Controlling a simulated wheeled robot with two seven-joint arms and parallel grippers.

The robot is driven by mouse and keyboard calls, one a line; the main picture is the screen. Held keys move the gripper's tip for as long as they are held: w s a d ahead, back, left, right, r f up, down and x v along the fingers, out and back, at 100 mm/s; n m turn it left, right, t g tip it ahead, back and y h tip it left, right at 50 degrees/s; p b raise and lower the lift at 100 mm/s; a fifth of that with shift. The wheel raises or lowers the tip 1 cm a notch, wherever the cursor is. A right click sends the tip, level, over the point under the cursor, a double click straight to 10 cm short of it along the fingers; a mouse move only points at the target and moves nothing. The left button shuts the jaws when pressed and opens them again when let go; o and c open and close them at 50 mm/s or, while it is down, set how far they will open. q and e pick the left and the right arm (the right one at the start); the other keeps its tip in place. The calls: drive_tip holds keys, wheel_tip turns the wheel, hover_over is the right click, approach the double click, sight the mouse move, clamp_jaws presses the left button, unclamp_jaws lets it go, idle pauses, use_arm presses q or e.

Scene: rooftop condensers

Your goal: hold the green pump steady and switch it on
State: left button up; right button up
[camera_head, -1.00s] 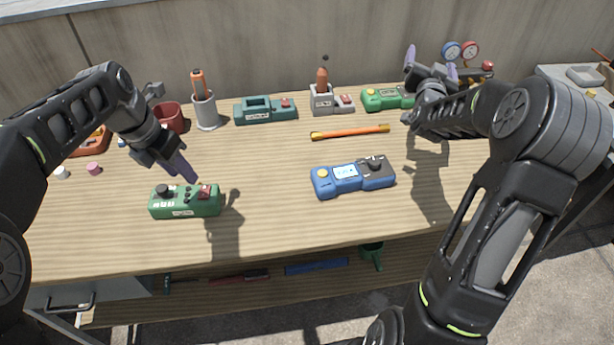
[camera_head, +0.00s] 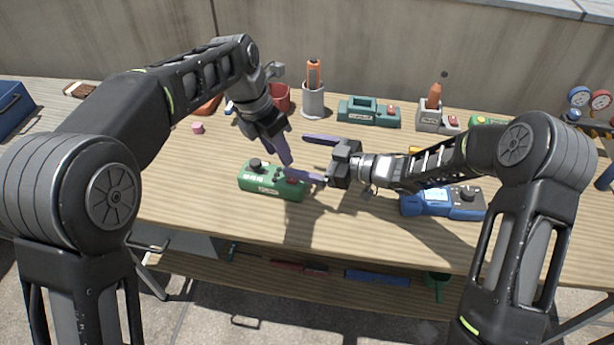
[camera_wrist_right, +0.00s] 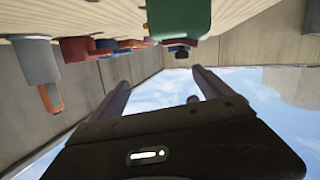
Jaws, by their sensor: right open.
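My right gripper (camera_head: 297,156) is open and empty, coming from the right. Its lower finger passes in front of the pump's right end near the switch; contact cannot be told.
A blue device (camera_head: 428,203) lies to the right, partly behind my right arm. Along the back stand a red cup (camera_head: 280,97), a grey holder (camera_head: 313,100), a teal device (camera_head: 368,113) and a grey block (camera_head: 433,116). Bench room in front of the pump is clear.

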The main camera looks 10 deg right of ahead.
sight(279, 180)
drive_tip(key=s+f+g, duration=0.1)
drive_tip(key=f, duration=0.1)
drive_tip(key=s+f+g, duration=0.2)
drive_tip(key=shift+a+n+h, duration=0.15)
drive_tip(key=shift+n+h, duration=0.15)
drive_tip(key=shift+d+f+g, duration=0.2)
drive_tip(key=shift+g, duration=0.1)
drive_tip(key=shift+x, duration=3.9)
drive_tip(key=shift+d+f, duration=0.1)
drive_tip(key=shift+c, duration=0.2)
